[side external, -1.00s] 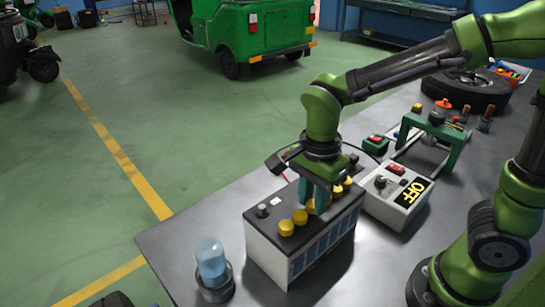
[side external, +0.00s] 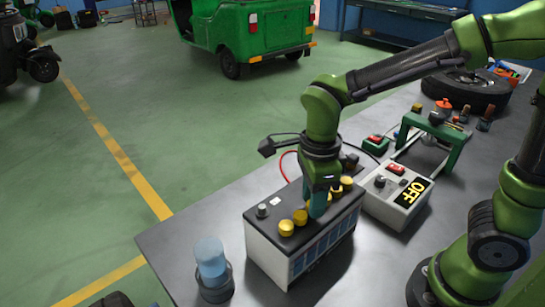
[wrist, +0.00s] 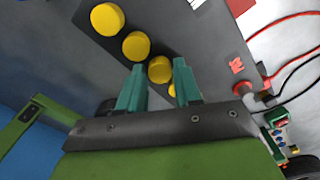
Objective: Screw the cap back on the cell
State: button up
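The battery (side external: 270,245) stands on the bench, with a row of yellow caps along its dark top. Two caps (side external: 286,228) (side external: 300,217) show in front of my gripper (side external: 318,207), and others (side external: 346,183) show behind it. My gripper points down over the middle of the row. In the wrist view, my green fingers (wrist: 159,67) stand apart on either side of one yellow cap (wrist: 160,69), with a narrow gap visible at each side. Another cap (wrist: 172,91) is partly hidden between the fingers. I cannot tell which cap is loose or how deep the fingertips reach.
A grey box marked OFF (side external: 398,195) is close on the right. A red cable (side external: 286,163) runs at the battery's far end. A green-framed stand (side external: 445,145) and tyre (side external: 466,90) are farther back.

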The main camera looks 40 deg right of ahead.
jog(key=n, duration=1.2)
jog(key=shift+n, duration=0.4)
jog(key=c, duration=0.5)
jog(key=m, duration=1.2)
jog(key=shift+m, duration=0.4)
